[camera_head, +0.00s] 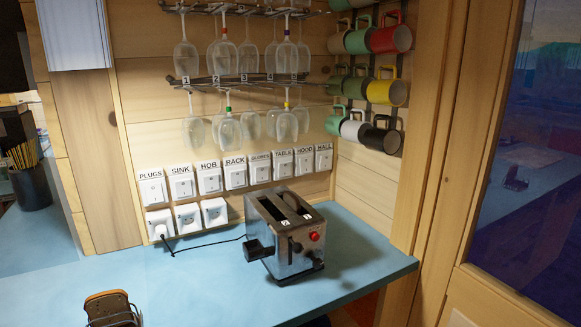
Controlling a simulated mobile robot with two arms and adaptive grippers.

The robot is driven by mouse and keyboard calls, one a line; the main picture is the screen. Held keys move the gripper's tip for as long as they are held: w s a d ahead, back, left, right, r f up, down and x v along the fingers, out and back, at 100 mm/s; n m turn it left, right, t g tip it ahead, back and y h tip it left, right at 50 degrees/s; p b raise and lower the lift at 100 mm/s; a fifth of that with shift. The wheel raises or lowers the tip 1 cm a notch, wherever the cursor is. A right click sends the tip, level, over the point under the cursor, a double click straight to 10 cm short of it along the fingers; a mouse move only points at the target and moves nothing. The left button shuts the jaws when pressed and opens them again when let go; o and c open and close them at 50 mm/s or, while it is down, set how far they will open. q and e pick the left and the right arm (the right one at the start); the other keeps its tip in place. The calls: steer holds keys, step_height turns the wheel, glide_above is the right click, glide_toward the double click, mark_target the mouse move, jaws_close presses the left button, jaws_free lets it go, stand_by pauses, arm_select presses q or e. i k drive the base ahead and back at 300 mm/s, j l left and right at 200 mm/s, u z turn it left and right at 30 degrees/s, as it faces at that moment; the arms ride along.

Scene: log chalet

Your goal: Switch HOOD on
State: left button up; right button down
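The HOOD switch (304,162) is a white wall switch in the upper row on the wood wall, under a label reading HOOD. It sits between the TABLE switch (283,166) on its left and the HALL switch (324,158) at the row's right end. The switch face is unobstructed, but its rocker position is too small to tell. Neither of my grippers can be made out in the head view, and nothing touches the switch.
A metal toaster (288,240) stands on the blue counter (210,290) below the switches, its cable running to a socket (160,223). Hanging glasses (228,128) and mugs (386,91) are above. A brown slice-like object (108,304) is at front left. Counter front is mostly clear.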

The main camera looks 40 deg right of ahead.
mark_target(306, 166)
steer(key=z, duration=1.3)
steer(key=i+l+u, duration=0.4)
steer(key=i+l, duration=0.15)
steer(key=l, duration=0.15)
steer(key=i+l+u, duration=0.25)
steer(key=l, duration=0.2)
